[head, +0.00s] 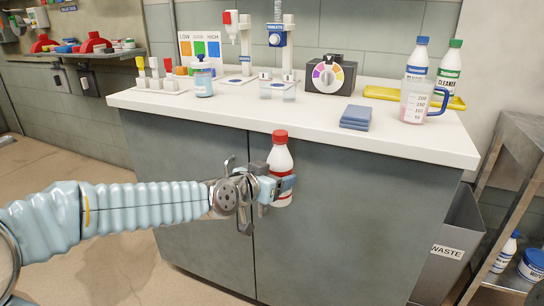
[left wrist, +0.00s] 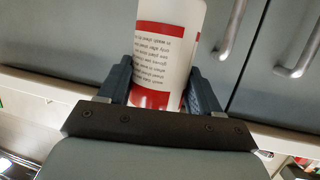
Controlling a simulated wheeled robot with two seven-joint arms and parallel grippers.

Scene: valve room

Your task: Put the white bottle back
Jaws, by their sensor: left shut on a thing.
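A white bottle (head: 280,158) with a red cap and a red-and-white label is held by my left gripper (head: 278,187), in front of the counter's cabinet face and a little below the countertop edge. It is nearly upright in the head view. In the left wrist view the white bottle (left wrist: 168,65) stands between the two dark fingers of my left gripper (left wrist: 162,88), which are shut on it; its printed label shows and its cap is out of frame. My right gripper is in neither view.
The white countertop (head: 300,116) carries blue folded cloths (head: 356,117), a measuring jug (head: 415,100), a blue-capped bottle (head: 417,56) and a green-capped cleaner bottle (head: 450,66) by a yellow tray (head: 395,94). A waste bin (head: 447,250) and metal shelf (head: 520,135) stand at right.

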